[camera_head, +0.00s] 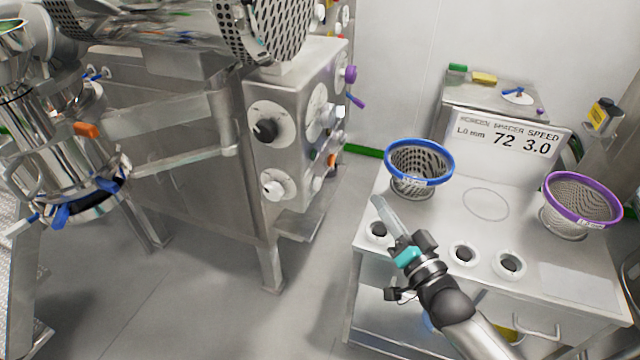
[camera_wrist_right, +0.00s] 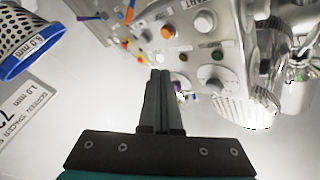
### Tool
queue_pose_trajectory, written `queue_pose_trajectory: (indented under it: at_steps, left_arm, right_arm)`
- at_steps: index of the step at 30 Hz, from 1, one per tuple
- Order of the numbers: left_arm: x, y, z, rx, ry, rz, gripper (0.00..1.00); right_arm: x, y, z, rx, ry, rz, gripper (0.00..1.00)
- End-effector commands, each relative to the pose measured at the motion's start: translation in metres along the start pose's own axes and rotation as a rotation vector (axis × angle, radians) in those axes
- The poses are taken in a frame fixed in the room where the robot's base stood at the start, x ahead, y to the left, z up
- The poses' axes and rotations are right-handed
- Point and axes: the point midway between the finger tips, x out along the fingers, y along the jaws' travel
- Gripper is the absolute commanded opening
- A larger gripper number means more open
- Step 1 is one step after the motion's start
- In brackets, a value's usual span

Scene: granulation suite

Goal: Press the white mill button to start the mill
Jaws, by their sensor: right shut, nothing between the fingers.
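The steel control box (camera_head: 293,125) carries knobs and buttons on two faces. On its front face are a black knob (camera_head: 266,129) and a white round knob or button (camera_head: 272,187). My right gripper (camera_head: 379,203) is shut and empty, over the left part of the screen table, apart from the box. Its fingers (camera_wrist_right: 160,75) point toward the panel in the wrist view. My left gripper does not show.
The steel table (camera_head: 565,283) at right holds a blue-rimmed screen basket (camera_head: 420,163), a purple-rimmed one (camera_head: 582,199), several round-holed fittings and a sign (camera_head: 507,139) reading 72 and 3.0. A perforated drum (camera_head: 265,25) sits above the box. Open floor (camera_head: 210,290) lies left of the table.

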Motion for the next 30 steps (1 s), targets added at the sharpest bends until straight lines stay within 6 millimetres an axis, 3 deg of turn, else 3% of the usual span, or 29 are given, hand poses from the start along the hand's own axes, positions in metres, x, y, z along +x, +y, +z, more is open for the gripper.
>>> queue_pose_trajectory:
  at_steps: [18,30]
  left_arm:
    - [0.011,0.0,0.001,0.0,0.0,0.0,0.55]
    - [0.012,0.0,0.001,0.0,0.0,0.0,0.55]
  right_arm:
    - [0.049,-0.035,0.036,0.002,0.001,0.0,0.0]
    - [0.061,-0.044,0.045,-0.001,-0.001,0.001,0.0]
